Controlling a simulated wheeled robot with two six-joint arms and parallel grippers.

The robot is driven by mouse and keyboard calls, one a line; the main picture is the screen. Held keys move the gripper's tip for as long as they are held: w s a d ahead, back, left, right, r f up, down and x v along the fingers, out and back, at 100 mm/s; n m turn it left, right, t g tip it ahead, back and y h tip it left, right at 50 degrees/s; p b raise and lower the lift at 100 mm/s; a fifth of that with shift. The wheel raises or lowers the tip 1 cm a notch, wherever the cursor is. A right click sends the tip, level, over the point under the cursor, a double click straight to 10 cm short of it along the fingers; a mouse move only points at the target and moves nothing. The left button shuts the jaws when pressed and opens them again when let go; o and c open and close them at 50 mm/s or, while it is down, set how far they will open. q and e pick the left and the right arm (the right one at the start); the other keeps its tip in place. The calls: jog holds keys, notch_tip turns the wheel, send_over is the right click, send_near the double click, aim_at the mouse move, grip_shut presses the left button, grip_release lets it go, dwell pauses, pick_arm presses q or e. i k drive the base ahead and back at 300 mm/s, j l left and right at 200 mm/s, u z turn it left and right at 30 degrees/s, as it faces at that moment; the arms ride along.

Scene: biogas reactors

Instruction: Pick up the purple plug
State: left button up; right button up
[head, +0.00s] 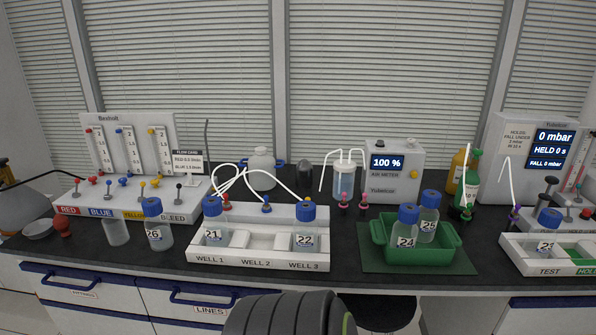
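The plug's lower end is hard to make out behind the tray. Neither of my grippers can be made out in the head view.
Bottle 23 (545,236) stands in the TEST tray, right of the plug. The pressure box (503,165) is behind. A green bin (440,254) with two bottles sits further left.

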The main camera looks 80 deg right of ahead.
aim_at(517, 206)
jog(key=k+z, duration=0.1)
jog(key=z, duration=0.7)
jog(key=k+l+z, duration=0.1)
jog(key=z, duration=3.1)
